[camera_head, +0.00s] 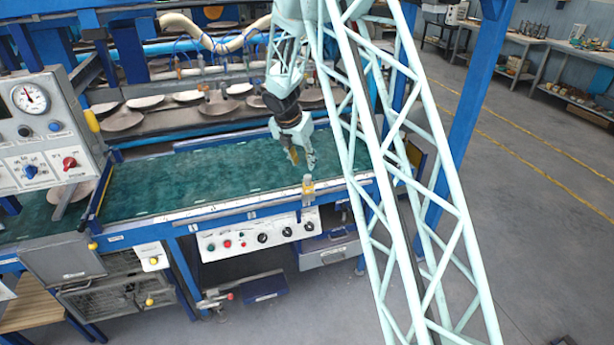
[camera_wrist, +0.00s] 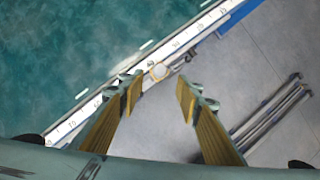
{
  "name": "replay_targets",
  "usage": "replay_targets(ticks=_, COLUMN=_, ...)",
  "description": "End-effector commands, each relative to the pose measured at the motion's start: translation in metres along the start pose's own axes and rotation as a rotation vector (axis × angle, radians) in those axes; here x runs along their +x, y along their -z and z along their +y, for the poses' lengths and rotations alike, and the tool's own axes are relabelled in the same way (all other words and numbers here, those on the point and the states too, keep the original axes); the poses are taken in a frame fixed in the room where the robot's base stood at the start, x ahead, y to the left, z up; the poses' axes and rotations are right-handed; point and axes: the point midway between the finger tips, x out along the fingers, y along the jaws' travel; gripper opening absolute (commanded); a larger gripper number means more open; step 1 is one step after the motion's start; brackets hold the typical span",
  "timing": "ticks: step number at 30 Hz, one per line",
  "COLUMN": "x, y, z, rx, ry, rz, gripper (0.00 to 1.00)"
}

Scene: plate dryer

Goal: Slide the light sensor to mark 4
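The light sensor (camera_head: 308,186) is a small yellowish, clear block on the marked rail at the front edge of the green belt. In the wrist view, what looks like its round top (camera_wrist: 157,71) lies on the rail just beyond my fingertips. The white scale rail (camera_head: 226,211) carries marks; it runs diagonally in the wrist view (camera_wrist: 186,42), where its figures are too blurred to read surely. My gripper (camera_head: 303,160) points down above and slightly behind the sensor. Its yellow-padded fingers (camera_wrist: 160,88) are open with nothing between them. I cannot tell which mark the sensor stands at.
The green belt (camera_head: 200,175) is bare behind the rail. A control panel (camera_head: 262,234) with knobs and buttons hangs below it. A gauge box (camera_head: 40,125) stands at the left. Plates (camera_head: 122,120) lie on racks at the back. A blue post (camera_head: 462,130) rises at the right.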

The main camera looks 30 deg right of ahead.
Motion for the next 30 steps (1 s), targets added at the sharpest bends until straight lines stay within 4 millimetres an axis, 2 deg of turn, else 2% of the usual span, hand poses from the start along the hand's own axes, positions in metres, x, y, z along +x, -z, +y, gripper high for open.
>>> replay_targets(ticks=18, x=0.073, y=0.001, z=0.000, rx=0.000, ry=0.001, rz=0.001, gripper=0.32)
replay_targets(ticks=24, x=0.089, y=0.000, z=0.000, rx=0.001, ry=0.000, rz=0.000, gripper=0.32)
replay_targets(ticks=30, x=0.096, y=0.000, z=0.000, rx=0.000, ry=0.000, rz=0.000, gripper=0.32)
